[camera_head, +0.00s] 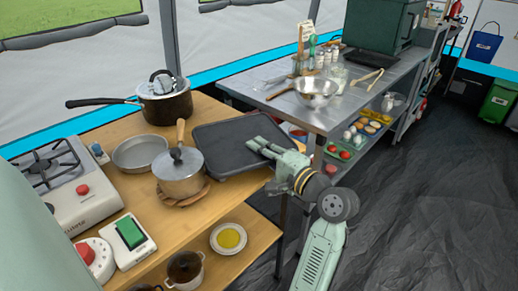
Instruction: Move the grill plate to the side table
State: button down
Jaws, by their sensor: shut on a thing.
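The grill plate (222,142) is a dark grey rectangular plate with a raised rim, at the right end of the wooden table (118,188). My gripper (262,150) reaches in from the right and is shut on the plate's right edge. The plate's right part extends past the wooden table's edge, toward the metal table. I cannot tell whether it touches the wood or is lifted. A metal table (262,88), which may be the side table, stands behind and to the right.
A lidded pot (180,178) stands close to the plate's left side. A round pan (140,152), a dark pot (165,104) and a stove (72,190) are further left. A steel bowl (316,94) and tongs (366,80) sit on the metal table; its near left part is bare.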

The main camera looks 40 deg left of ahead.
jog(key=c, duration=1.7)
grip_release()
jog(key=shift+r, duration=0.15)
jog(key=d, duration=0.4)
jog(key=s+d+b, duration=0.1)
jog(key=d, duration=0.3)
jog(key=s+d+b, duration=0.1)
jog(key=d, duration=0.3)
jog(key=shift+a, duration=0.1)
